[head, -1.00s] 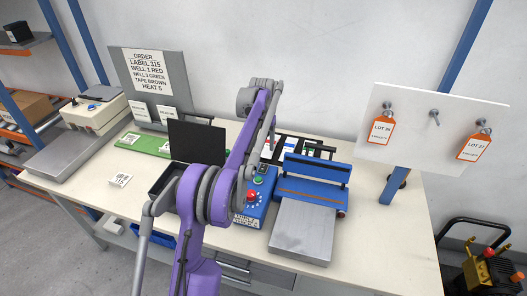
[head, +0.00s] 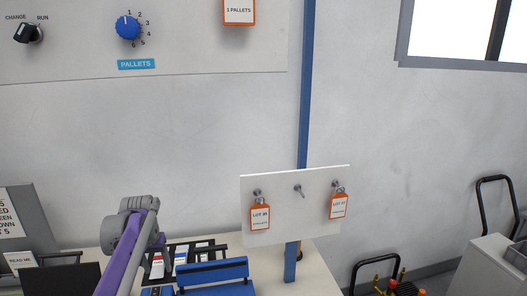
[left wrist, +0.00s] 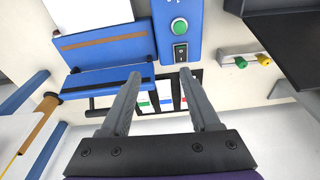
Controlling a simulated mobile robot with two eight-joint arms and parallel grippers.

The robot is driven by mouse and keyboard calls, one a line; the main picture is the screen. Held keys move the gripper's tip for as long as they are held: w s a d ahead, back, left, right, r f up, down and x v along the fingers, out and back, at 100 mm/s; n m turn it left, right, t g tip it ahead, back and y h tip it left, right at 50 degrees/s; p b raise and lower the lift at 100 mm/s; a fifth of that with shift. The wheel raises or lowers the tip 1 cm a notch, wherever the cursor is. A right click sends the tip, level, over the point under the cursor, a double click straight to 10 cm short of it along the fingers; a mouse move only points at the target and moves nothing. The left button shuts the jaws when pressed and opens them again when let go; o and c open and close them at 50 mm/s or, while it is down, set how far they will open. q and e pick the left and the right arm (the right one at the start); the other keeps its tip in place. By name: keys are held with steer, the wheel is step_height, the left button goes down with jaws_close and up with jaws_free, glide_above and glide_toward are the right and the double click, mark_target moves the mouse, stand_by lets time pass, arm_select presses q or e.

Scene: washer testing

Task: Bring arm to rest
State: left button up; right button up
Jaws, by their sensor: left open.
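My left arm, purple with a grey joint, rises at the lower left of the head view. Its gripper cannot be made out there. In the left wrist view my left gripper (left wrist: 160,75) is open, with nothing between its two grey fingers. The fingers point toward a blue control box (left wrist: 181,18) with a green button and a black switch. A blue hinged device (left wrist: 105,50) lies left of the fingers; it also shows in the head view (head: 215,271). My right gripper is not in view.
A black rack (head: 205,246) with white labelled items stands behind the blue device. A white board (head: 290,225) with orange lot tags hangs right of it. The upper wall panel (head: 190,40) carries a blue dial. A dark box (left wrist: 290,40) is at the wrist view's upper right.

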arm_select(q)
steer(key=s+d+f+m+t, duration=0.1)
steer(key=s+d+t, duration=0.1)
steer(key=s+d, duration=0.65)
steer(key=s+d+f+m+t, duration=0.1)
steer(key=s+d, duration=0.3)
steer(key=s, duration=0.9)
steer(key=s+d+f+t, duration=0.1)
steer(key=s+d+f, duration=0.1)
steer(key=s+f, duration=0.3)
steer(key=s, duration=0.3)
steer(key=shift+s+f, duration=0.15)
steer(key=shift+f, duration=0.15)
steer(key=shift+d, duration=0.1)
